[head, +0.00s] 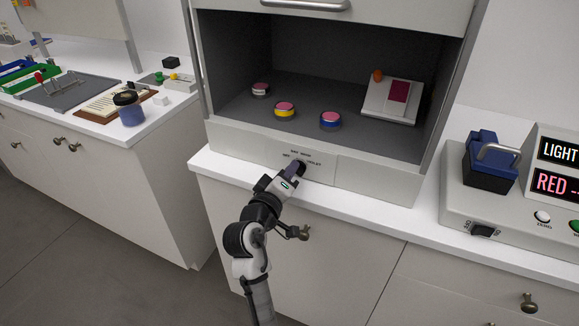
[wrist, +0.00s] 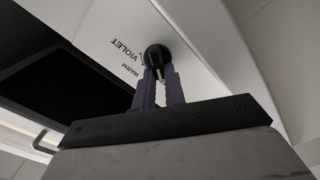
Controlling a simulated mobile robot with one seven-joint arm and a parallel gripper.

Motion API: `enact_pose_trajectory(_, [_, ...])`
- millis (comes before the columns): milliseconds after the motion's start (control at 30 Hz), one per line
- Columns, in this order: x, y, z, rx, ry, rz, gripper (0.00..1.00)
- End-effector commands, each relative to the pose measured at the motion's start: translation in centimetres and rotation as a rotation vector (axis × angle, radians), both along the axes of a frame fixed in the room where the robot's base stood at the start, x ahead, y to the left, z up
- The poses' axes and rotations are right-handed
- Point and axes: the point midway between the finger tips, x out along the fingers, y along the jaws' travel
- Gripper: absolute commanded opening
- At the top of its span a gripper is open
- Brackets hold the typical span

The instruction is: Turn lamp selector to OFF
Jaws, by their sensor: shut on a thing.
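The lamp selector is a black round knob on the light front panel (head: 250,152) below the cabinet opening. In the head view my gripper (head: 297,168) covers most of it. The labels around it are small; one at its right reads VIOLET, and the left one is too small to read surely. In the wrist view the knob (wrist: 157,57) sits between the tips of my gripper (wrist: 158,72), which is shut on it. WARM and VIOLET show beside the knob there. The pointer's setting cannot be told.
Inside the cabinet stand a pink-lidded yellow-banded jar (head: 285,109), a blue-banded jar (head: 330,119), another jar (head: 260,89) and a white stand (head: 392,101). A device with a blue block (head: 490,160) is at right. A narrow white counter ledge (head: 360,210) runs below the panel.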

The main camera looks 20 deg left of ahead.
Motion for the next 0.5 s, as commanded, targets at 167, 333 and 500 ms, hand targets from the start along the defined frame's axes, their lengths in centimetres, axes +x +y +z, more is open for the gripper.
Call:
enact_pose_trajectory(167, [-0.01,0.03,-0.04,-0.04,0.003,0.0,0.0])
enact_pose_trajectory(333, [0.0,0.04,-0.1,-0.052,0.002,-0.001,0.0])
enact_pose_trajectory(500, [-0.01,0.05,-0.12,-0.052,0.002,0.0,0.0])
